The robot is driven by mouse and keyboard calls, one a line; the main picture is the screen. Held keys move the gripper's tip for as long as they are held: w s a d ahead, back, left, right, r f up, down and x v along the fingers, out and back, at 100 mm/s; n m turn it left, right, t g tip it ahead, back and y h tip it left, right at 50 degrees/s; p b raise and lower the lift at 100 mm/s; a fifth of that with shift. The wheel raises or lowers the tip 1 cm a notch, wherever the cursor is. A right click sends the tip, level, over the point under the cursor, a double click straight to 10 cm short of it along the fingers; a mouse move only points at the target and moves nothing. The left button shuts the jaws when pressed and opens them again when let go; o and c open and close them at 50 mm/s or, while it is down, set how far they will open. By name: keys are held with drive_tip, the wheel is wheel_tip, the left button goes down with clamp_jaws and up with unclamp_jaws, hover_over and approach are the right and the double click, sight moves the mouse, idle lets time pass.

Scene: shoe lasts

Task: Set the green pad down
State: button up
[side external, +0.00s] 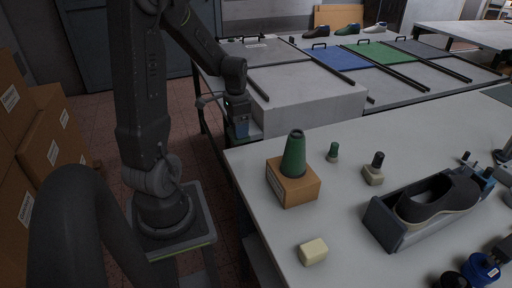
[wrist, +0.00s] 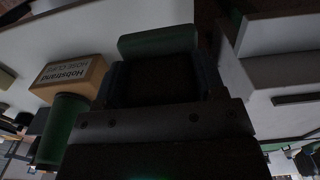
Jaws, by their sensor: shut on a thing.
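My gripper (side external: 240,130) hangs at the left edge of the near table, by the gap between the tables. It is shut on a green pad (wrist: 158,40), which shows as a green block beyond the dark fingers in the wrist view. In the side view the pad is small and mostly hidden by the gripper, so its exact height above any surface cannot be told.
A cardboard box (side external: 293,186) with a green cone (side external: 294,154) stands on the near table (side external: 240,170). Blue (side external: 335,58) and green (side external: 385,52) panels lie on the back table.

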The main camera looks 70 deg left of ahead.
drive_tip(key=w+f, duration=0.1)
drive_tip(key=w+d+f, duration=0.1)
drive_tip(key=w, duration=0.1)
drive_tip(key=w+d+f, duration=0.1)
drive_tip(key=shift+w+d+f, duration=0.1)
drive_tip(key=shift+w+d, duration=0.1)
drive_tip(key=shift+w, duration=0.15)
drive_tip(key=shift+d+f, duration=0.1)
drive_tip(key=shift+f, duration=1.95)
drive_tip(key=shift+f, duration=0.1)
drive_tip(key=o, duration=0.9)
drive_tip(key=shift+o, duration=0.2)
